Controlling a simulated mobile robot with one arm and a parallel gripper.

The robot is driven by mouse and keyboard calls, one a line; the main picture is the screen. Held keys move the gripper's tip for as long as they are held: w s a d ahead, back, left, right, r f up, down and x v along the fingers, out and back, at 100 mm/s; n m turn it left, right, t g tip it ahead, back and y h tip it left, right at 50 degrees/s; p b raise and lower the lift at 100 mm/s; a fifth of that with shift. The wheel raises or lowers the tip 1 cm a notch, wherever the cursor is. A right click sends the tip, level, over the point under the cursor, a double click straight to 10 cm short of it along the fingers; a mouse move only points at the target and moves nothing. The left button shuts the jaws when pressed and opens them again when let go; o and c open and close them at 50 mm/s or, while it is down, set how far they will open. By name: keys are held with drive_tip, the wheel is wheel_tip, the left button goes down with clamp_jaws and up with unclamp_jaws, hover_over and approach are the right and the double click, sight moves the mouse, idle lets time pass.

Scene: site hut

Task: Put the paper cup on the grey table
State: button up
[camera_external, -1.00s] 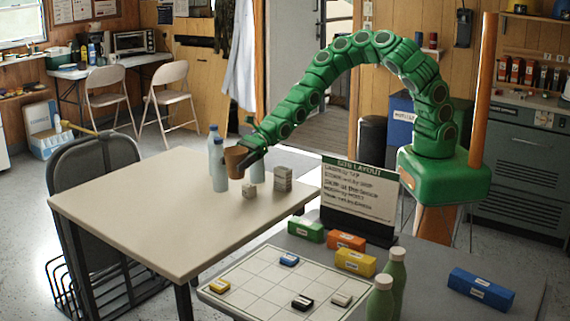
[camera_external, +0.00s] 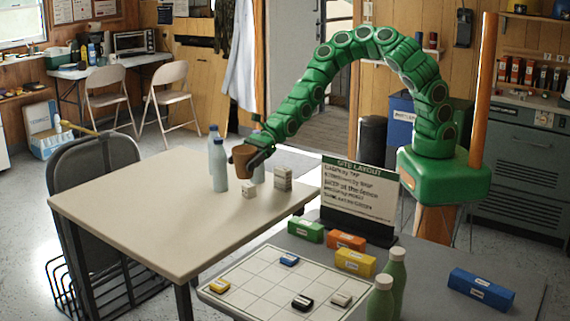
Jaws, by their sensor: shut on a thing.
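The brown paper cup (camera_external: 241,160) is held above the beige table, among the pale bottles and small boxes. My gripper (camera_external: 254,152) is shut on it at its right side. The cup looks slightly tilted, and its base shows no clear contact with the table. The grey table (camera_external: 430,285) is in the foreground at the right, with a white gridded board, coloured blocks, a sign and green bottles on it.
Pale blue bottles (camera_external: 219,165) stand close to the cup. The site layout sign (camera_external: 358,193) stands at the grey table's far edge. Green bottles (camera_external: 380,300) stand at its front. Bare grey surface shows between the bottles and the blue block (camera_external: 481,290).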

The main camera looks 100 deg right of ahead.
drive_tip(key=s+a+n+g+y, duration=0.2)
drive_tip(key=s+a, duration=0.1)
drive_tip(key=a, duration=0.8)
drive_tip(key=s+a+r+n+g+y, duration=0.1)
drive_tip(key=s+a+n+g, duration=0.25)
drive_tip(key=a, duration=0.85)
drive_tip(key=s+a+n+g+y, duration=0.2)
drive_tip(key=s+a, duration=0.2)
drive_tip(key=a, duration=0.7)
drive_tip(key=s+a+f+n+g, duration=0.2)
drive_tip(key=s+a+n+g, duration=0.2)
drive_tip(key=s+a, duration=0.8)
drive_tip(key=s+a+f+n+g, duration=0.35)
drive_tip(key=s+a, duration=0.55)
drive_tip(key=s, duration=0.7)
drive_tip(key=shift+g+h, duration=0.4)
drive_tip(key=shift+w+d+f, duration=0.1)
drive_tip(key=shift+w+f, duration=0.05)
drive_tip(key=shift+f, duration=4.1)
drive_tip(key=shift+f, duration=0.15)
drive_tip(key=o, duration=0.9)
